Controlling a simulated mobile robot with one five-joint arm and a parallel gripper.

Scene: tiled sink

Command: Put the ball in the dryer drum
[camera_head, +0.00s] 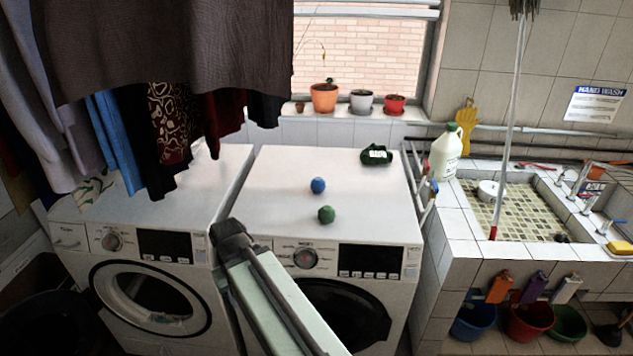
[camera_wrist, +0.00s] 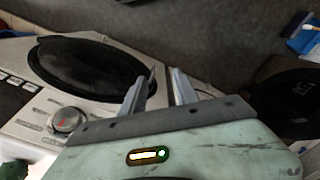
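A blue ball (camera_head: 318,185) and a green ball (camera_head: 326,214) rest on the white top of the right machine (camera_head: 270,190). That machine's round dark door (camera_head: 352,312) looks shut, and my arm partly covers its front. The left machine has a round door opening (camera_head: 150,298) with a pale interior showing. I cannot tell which machine is the dryer. In the wrist view, my gripper (camera_wrist: 164,76) has its two fingers apart with nothing between them, in front of a machine's dark door (camera_wrist: 90,68). The head view does not clearly show my gripper.
Clothes (camera_head: 170,60) hang over the left machine. A dark green labelled item (camera_head: 376,155) lies at the right machine's back. A white jug (camera_head: 445,152) stands beside the tiled sink (camera_head: 462,225). Buckets (camera_head: 530,322) sit under the sink. Potted plants (camera_head: 324,98) line the sill.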

